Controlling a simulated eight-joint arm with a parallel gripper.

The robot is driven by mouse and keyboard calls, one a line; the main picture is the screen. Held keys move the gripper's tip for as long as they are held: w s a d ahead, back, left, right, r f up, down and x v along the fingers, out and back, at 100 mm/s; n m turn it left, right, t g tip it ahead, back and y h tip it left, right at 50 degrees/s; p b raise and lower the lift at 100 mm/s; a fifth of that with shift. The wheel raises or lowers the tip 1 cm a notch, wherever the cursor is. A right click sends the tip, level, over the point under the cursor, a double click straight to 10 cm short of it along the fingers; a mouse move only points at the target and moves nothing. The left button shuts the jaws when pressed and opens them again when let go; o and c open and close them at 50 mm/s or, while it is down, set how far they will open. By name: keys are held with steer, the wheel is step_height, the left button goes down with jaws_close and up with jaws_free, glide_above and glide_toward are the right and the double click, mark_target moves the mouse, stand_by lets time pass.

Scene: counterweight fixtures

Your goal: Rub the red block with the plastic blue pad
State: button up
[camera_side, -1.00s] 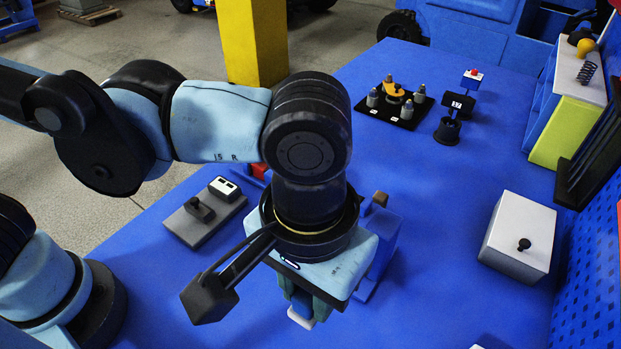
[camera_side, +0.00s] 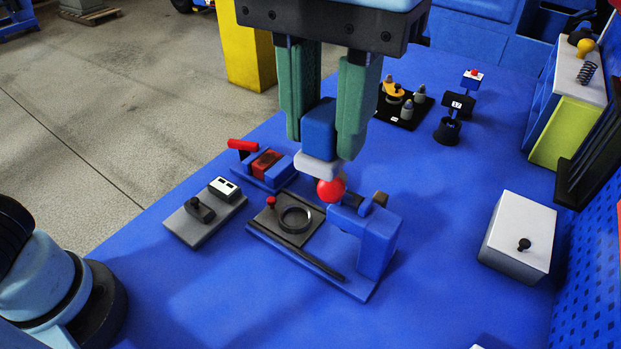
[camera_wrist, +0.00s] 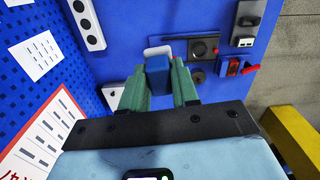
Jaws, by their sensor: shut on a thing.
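My gripper (camera_side: 320,140) has green fingers, shut on the blue pad (camera_side: 319,128), a blue block with a pale grey underside. The pad also shows between the fingers in the wrist view (camera_wrist: 157,76). It is held in the air and hides part of the bench behind it in the side view. The red block (camera_side: 265,163) sits in a low blue fixture (camera_side: 284,174) with a red handle, left of and beyond the pad in the side view. In the wrist view the red block (camera_wrist: 234,67) is right of the gripper, apart from the pad.
A blue press-like stand (camera_side: 378,240) with a red ball (camera_side: 331,189) and a black ring plate (camera_side: 293,217) stands near the pad. A grey switch plate (camera_side: 203,217) is at left. A white box (camera_side: 518,237) is at right.

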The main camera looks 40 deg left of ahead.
steer(key=w+a+n, duration=0.4)
steer(key=w+a, duration=0.5)
steer(key=w, duration=0.5)
steer(key=w+a+n, duration=0.2)
steer(key=w+a, duration=0.3)
steer(key=a, duration=0.3)
steer(key=w+a+n, duration=0.2)
steer(key=w+a, duration=0.2)
steer(key=a, duration=0.5)
steer(key=f, duration=2.6)
steer(key=shift+d+f, duration=0.1)
steer(key=shift+d, duration=0.1)
steer(key=shift+s+f, duration=0.1)
steer(key=shift+s, duration=3.65)
steer(key=shift+w, duration=3.75)
step_height(320, 180, up, 8)
